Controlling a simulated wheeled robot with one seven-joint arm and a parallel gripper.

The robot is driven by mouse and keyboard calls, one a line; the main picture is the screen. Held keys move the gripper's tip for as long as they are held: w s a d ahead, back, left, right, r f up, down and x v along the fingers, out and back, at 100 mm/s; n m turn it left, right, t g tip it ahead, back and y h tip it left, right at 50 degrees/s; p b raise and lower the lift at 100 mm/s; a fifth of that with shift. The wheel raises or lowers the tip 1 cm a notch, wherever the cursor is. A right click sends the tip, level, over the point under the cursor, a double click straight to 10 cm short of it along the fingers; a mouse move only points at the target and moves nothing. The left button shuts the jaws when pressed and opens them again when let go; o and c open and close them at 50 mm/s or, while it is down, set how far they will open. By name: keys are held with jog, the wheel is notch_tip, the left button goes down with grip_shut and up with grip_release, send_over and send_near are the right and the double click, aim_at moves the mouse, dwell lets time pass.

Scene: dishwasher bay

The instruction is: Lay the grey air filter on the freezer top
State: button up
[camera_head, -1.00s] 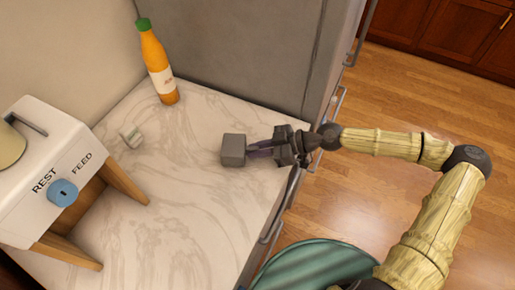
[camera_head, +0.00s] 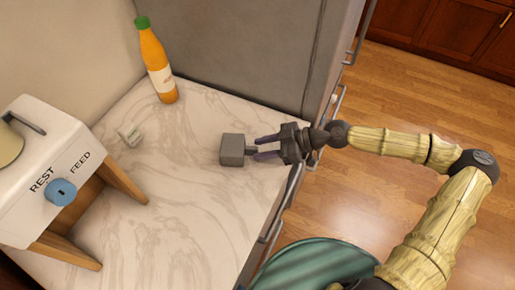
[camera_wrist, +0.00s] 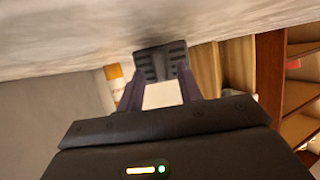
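The grey air filter (camera_head: 232,149) is a small grey block with a short stub on its right side. It rests on the pale marble-patterned top (camera_head: 190,215), seemingly the freezer top. My gripper (camera_head: 256,149) is to the right of the filter with its two purple fingers spread apart. The fingertips are close to the filter's right side, near the stub; I cannot tell whether they touch it. In the wrist view the filter (camera_wrist: 162,58) shows a dark slotted face just beyond the spread fingers (camera_wrist: 160,78).
An orange bottle (camera_head: 157,65) stands at the back, by the tall grey cabinet (camera_head: 250,50). The front of the top is clear.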

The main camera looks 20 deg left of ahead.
jog(key=b+v, duration=0.1)
jog(key=v, duration=0.9)
jog(key=shift+s, duration=0.1)
jog(key=shift+s, duration=0.1)
